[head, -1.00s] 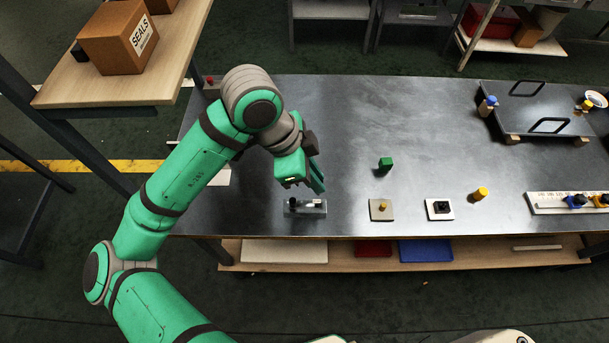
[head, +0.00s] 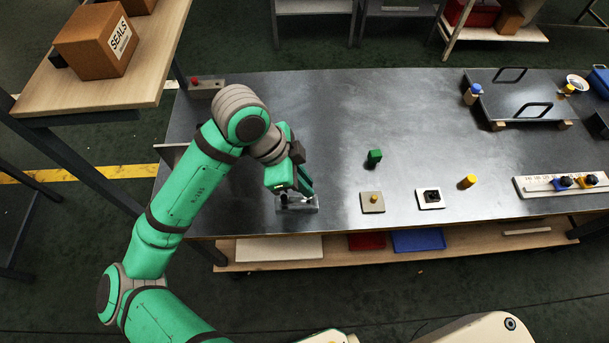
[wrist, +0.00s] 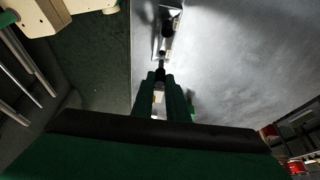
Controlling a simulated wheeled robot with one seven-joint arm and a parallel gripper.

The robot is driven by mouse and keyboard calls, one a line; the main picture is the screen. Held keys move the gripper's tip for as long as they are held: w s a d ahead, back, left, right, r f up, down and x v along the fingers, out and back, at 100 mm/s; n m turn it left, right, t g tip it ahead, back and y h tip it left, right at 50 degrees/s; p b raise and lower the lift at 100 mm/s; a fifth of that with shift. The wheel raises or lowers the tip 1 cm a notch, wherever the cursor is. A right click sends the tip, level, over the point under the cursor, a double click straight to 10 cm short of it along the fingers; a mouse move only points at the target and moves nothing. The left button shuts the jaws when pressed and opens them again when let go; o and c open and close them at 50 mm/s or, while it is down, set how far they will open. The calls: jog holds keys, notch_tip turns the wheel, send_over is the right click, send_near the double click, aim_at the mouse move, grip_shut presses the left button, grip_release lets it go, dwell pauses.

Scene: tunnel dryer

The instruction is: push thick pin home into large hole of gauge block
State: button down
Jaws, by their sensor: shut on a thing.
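The gauge block (head: 311,205) is a small grey metal block near the front edge of the table, partly hidden behind my gripper. It also shows in the wrist view (wrist: 166,45), with a dark upright piece (wrist: 167,28) on its far part. My gripper (head: 300,191) is low over the block, fingers pointing down. In the wrist view my gripper (wrist: 160,76) is shut on a dark thick pin (wrist: 160,67) at the near end of the block. The fingers hide most of the pin and the large hole. I cannot tell how deep the pin sits.
Right of the block are a green block (head: 374,157), a beige plate with a yellow knob (head: 372,203), a white plate with a black piece (head: 430,199) and a yellow cylinder (head: 467,181). A raised dark tray (head: 520,97) stands far right.

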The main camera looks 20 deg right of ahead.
jog(key=shift+f, duration=0.75)
jog(key=shift+f, duration=1.65)
dwell(1.3)
jog(key=c, duration=1.7)
grip_release()
jog(key=shift+o, duration=0.2)
jog(key=v, duration=1)
jog(key=shift+a+r, duration=0.2)
jog(key=shift+r, duration=0.15)
